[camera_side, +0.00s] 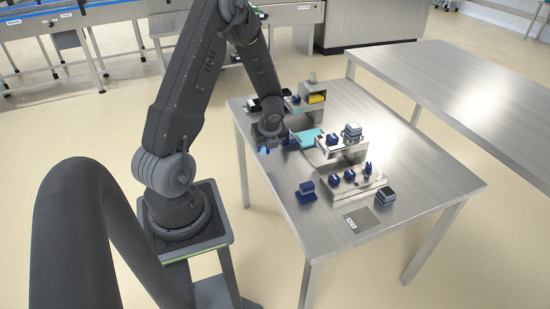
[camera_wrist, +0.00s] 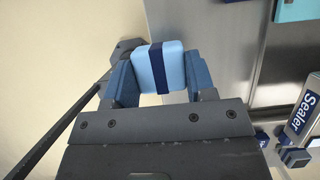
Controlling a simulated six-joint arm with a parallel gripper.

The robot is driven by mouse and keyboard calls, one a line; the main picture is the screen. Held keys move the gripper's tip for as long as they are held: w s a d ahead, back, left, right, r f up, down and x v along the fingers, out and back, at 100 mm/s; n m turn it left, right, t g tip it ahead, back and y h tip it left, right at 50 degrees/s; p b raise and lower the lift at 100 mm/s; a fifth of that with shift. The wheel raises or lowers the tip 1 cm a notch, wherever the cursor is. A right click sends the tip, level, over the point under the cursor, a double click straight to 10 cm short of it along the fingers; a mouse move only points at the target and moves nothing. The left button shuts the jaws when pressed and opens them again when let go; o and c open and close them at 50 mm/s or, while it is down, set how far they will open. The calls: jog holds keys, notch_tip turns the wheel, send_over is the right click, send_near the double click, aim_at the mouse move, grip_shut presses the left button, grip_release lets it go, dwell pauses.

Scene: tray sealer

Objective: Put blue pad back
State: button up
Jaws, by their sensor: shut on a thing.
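The blue pad (camera_wrist: 144,70) is a light blue block with rounded corners and a dark blue band around its middle. In the wrist view it sits between the two blue fingers of my gripper (camera_wrist: 160,78), which is shut on it. In the side view a small light blue part of the pad (camera_side: 264,151) shows under my gripper (camera_side: 267,147), near the left edge of the steel table (camera_side: 400,190). My gripper hides most of it there.
A teal plate (camera_side: 307,138) lies right of my gripper. A steel stand (camera_side: 340,150) with grey-white blocks (camera_side: 352,132), a row of blue-topped pieces (camera_side: 350,176) and a shelf with a yellow item (camera_side: 317,98) stand nearby. The table's right part is clear.

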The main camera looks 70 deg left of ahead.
aim_at(273, 163)
jog(key=w+f, duration=0.1)
jog(key=w+d, duration=0.1)
jog(key=shift+w+f, duration=0.35)
jog(key=shift+f, duration=2.05)
jog(key=o, duration=0.8)
jog(key=shift+f, duration=0.15)
jog(key=shift+o, duration=0.2)
